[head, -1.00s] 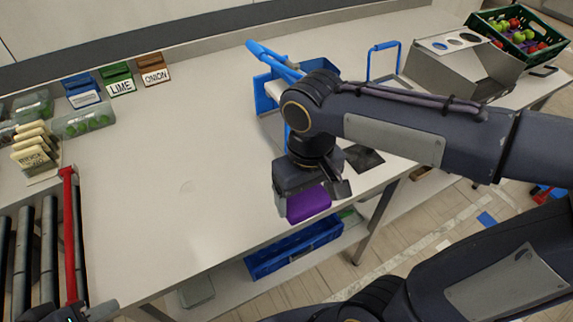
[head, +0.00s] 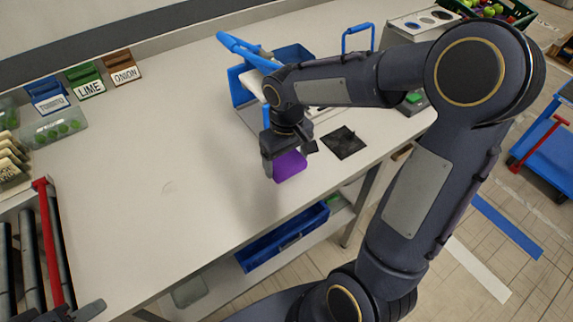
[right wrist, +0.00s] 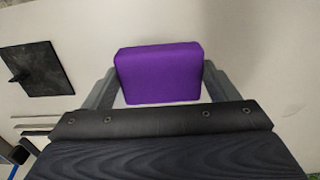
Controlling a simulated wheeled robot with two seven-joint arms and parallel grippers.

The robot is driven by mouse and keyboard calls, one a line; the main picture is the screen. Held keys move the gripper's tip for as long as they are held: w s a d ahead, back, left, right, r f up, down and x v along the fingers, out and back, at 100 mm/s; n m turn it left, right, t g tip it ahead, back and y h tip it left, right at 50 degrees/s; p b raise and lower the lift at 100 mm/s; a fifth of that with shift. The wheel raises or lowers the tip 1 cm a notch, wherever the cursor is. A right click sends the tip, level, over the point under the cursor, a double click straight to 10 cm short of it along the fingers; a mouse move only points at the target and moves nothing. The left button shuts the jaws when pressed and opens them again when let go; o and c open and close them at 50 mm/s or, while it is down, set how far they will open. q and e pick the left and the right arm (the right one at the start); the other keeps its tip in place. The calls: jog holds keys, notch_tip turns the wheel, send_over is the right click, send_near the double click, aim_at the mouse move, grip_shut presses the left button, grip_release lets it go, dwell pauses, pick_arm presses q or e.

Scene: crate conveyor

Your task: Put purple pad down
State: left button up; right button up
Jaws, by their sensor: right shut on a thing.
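The purple pad (head: 290,167) is a small block in the head view, near the front edge of the worktable (head: 150,215). My right gripper (head: 288,155) points down and is shut on it. In the right wrist view, the purple pad (right wrist: 160,78) sits between the two fingers of my right gripper (right wrist: 160,85), with the light tabletop behind it. I cannot tell whether the pad touches the table. Part of my left gripper (head: 78,313) shows at the bottom left corner; its fingers are not clear enough to judge.
A black square plate with a raised handle (head: 344,143) lies right of the pad. A blue-framed device (head: 240,85) stands behind my right arm. Label bins (head: 85,80) stand at the back left. Rollers with a red bar (head: 52,240) are at left. The table's middle is clear.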

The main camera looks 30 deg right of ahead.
aim_at(287, 161)
jog(key=shift+w+d+f, duration=0.1)
jog(key=shift+w+f, duration=0.1)
jog(key=shift+f, duration=1.65)
jog(key=shift+f, duration=0.2)
jog(key=o, duration=1.1)
jog(key=shift+c, duration=0.2)
jog(key=shift+r, duration=0.1)
